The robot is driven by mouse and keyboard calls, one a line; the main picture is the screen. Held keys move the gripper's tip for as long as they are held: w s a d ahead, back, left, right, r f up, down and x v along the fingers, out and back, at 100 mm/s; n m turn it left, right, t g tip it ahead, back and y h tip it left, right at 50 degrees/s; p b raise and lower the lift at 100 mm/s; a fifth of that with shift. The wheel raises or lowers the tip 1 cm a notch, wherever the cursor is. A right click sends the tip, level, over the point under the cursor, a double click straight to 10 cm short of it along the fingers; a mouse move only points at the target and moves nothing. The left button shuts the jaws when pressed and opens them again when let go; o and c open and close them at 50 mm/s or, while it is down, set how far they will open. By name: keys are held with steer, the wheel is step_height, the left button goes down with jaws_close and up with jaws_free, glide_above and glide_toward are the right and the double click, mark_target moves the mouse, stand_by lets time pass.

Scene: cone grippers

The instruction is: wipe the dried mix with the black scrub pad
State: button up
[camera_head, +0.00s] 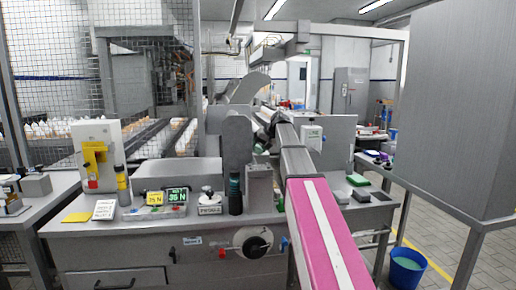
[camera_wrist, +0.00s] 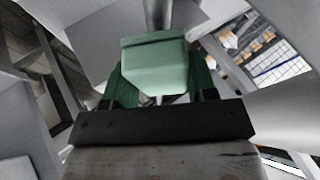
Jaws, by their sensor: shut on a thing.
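In the wrist view my gripper (camera_wrist: 160,92) shows as two dark green fingers rising from a black bar. It is shut on a light green tapered block (camera_wrist: 155,65) between the fingers, though I cannot tell exactly what this is. My pink-striped arm reaches over the bench in the head view, where I cannot make out the gripper clearly. Two small dark pads (camera_head: 370,196) lie at the bench's right end, beside a green pad (camera_head: 357,180). I cannot tell which is the black scrub pad. No dried mix can be made out.
A blue bucket (camera_head: 407,270) stands on the floor at right. A big grey cabinet (camera_head: 455,110) fills the right side.

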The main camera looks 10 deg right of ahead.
steer(key=shift+a+f, duration=0.45)
steer(key=shift+f, duration=0.3)
steer(key=shift+w, duration=0.1)
stand_by(0.3)
steer(key=shift+w, duration=1.9)
steer(key=shift+s+a+f, duration=0.1)
steer(key=shift+s+f, duration=0.05)
steer(key=shift+s, duration=0.95)
steer(key=shift+s+f, duration=0.1)
steer(key=shift+s, duration=1)
steer(key=shift+w+d+r, duration=0.1)
steer(key=shift+d+r, duration=0.4)
steer(key=shift+r, duration=0.4)
steer(key=shift+d+r, duration=0.5)
steer(key=shift+r, duration=0.4)
steer(key=shift+w+d+r, duration=0.1)
steer(key=shift+d+r, duration=0.4)
steer(key=shift+r, duration=0.4)
steer(key=shift+d+r, duration=0.1)
steer(key=shift+r, duration=0.05)
